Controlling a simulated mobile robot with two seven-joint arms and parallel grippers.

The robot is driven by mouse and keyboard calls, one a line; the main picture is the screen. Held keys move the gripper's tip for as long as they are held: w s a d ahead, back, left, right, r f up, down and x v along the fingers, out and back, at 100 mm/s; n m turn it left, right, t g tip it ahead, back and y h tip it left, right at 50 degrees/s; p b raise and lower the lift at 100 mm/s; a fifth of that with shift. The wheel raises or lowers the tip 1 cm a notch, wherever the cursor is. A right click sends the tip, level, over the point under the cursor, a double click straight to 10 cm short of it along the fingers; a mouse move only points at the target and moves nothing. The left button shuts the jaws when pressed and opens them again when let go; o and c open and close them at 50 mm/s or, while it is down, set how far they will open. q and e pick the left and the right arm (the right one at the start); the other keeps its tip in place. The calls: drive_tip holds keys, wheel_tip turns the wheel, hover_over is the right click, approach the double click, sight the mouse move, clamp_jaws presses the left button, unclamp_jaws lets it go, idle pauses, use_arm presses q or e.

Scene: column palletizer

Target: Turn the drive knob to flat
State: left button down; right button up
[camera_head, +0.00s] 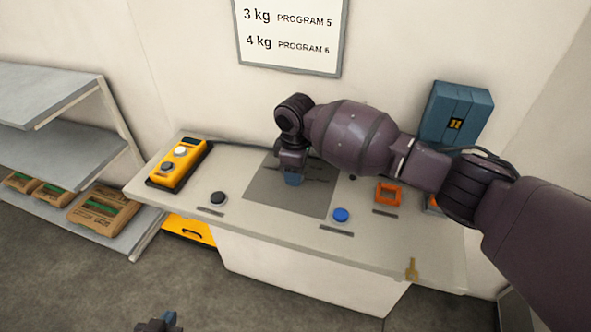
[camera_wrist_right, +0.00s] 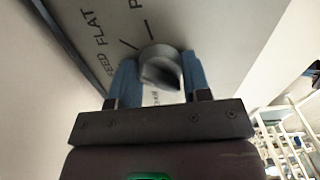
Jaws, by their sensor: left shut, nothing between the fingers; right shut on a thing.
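The drive knob (camera_wrist_right: 160,68) is a grey round knob on a grey panel in the right wrist view. The panel (camera_wrist_right: 185,22) has printed lines and lettering around the knob; "FLAT" is readable left of it. My right gripper (camera_wrist_right: 158,82) is shut on the knob, with a blue finger on each side. Which mark the knob points to I cannot tell. In the head view my right gripper (camera_head: 292,179) reaches down onto the dark panel (camera_head: 262,196) on the counter and hides the knob. My left gripper (camera_head: 160,324) is shut and empty at the bottom edge, away from the counter.
On the counter (camera_head: 210,221) are a yellow button box (camera_head: 180,164), a black button (camera_head: 218,198), a blue button (camera_head: 341,215), an orange frame (camera_head: 388,194) and a brass-coloured piece (camera_head: 411,269). A blue box (camera_head: 455,115) stands behind. Shelves (camera_head: 62,147) hold sacks at left.

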drive_tip(key=shift+r, duration=0.1)
drive_tip(key=o, duration=0.9)
drive_tip(key=shift+o, duration=0.2)
use_arm(q)
drive_tip(key=shift+w+f+b, duration=0.1)
drive_tip(key=shift+w+b, duration=0.2)
drive_tip(key=shift+b, duration=0.25)
use_arm(e)
wheel_tip(320, 180, up, 11)
use_arm(q)
drive_tip(key=shift+s+f, duration=0.1)
drive_tip(key=shift+f, duration=0.1)
use_arm(e)
drive_tip(key=shift+f, duration=0.2)
